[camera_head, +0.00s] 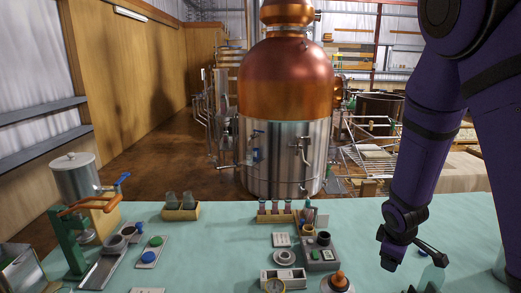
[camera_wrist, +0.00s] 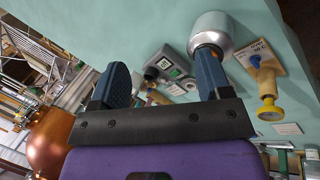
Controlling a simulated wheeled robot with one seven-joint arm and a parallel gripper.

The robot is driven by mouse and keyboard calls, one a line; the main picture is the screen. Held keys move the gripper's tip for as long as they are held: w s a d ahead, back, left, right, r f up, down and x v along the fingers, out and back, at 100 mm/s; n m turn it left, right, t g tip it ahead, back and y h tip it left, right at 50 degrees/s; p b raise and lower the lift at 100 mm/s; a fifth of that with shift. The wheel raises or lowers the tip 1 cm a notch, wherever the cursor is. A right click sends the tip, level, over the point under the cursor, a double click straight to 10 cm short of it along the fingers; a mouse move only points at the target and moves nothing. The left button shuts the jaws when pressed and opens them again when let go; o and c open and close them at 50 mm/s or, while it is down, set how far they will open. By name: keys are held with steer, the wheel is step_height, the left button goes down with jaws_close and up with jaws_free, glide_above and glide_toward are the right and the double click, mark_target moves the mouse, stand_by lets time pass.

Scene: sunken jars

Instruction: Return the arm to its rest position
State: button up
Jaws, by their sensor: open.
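My gripper (camera_wrist: 165,75) is open, with its two dark blue fingers apart and nothing held between them in the wrist view. My purple arm (camera_head: 420,170) hangs down along the right side of the head view, with its black wrist end low over the right part of the teal table (camera_head: 205,245). A silver rounded vessel (camera_wrist: 212,35) appears beyond the right finger in the wrist view; I cannot tell how far it is from the finger. The finger tips are hard to make out in the head view.
An orange-topped piece (camera_head: 338,282), a gauge (camera_head: 275,285), a grey device (camera_head: 318,255) and a red-vial rack (camera_head: 278,214) stand left of my arm. A copper still (camera_head: 285,80) rises behind the table. The table's middle left is clear.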

steer(key=s+a+r+m+y, duration=0.1)
steer(key=s+r+m, duration=0.25)
steer(key=r, duration=0.75)
steer(key=s+a+r+m+t, duration=0.1)
steer(key=s+a+r+m, duration=0.1)
steer(key=s+r, duration=0.7)
steer(key=s+a+r+m+t+y, duration=0.1)
steer(key=s+r+m, duration=0.3)
steer(key=s+r, duration=0.5)
steer(key=shift+s+a+y, duration=0.3)
steer(key=shift+s+a, duration=0.15)
steer(key=shift+s, duration=0.2)
